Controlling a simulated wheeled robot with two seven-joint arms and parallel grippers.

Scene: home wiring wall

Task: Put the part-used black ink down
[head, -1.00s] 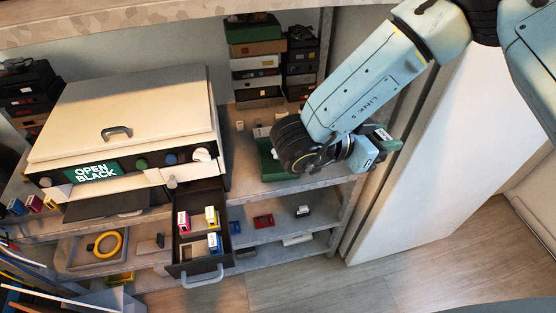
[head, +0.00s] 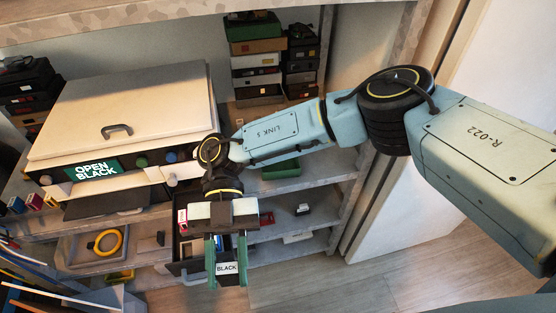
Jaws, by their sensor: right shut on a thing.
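My right gripper (head: 227,262) is shut on the black ink cartridge (head: 227,269), whose white label reads BLACK. It holds the cartridge between two green fingers, in front of and above the open drawer (head: 190,268) of the printer (head: 130,115). The printer's display (head: 94,169) reads OPEN BLACK. In the drawer a magenta cartridge (head: 183,221) shows at the left; a blue one is partly visible behind the gripper. My left gripper is not in view.
A green tray (head: 282,170) sits on the shelf right of the printer. A small black-and-white item (head: 303,209) lies on the shelf below. A grey tray with a yellow ring (head: 108,241) stands at lower left. The floor at lower right is clear.

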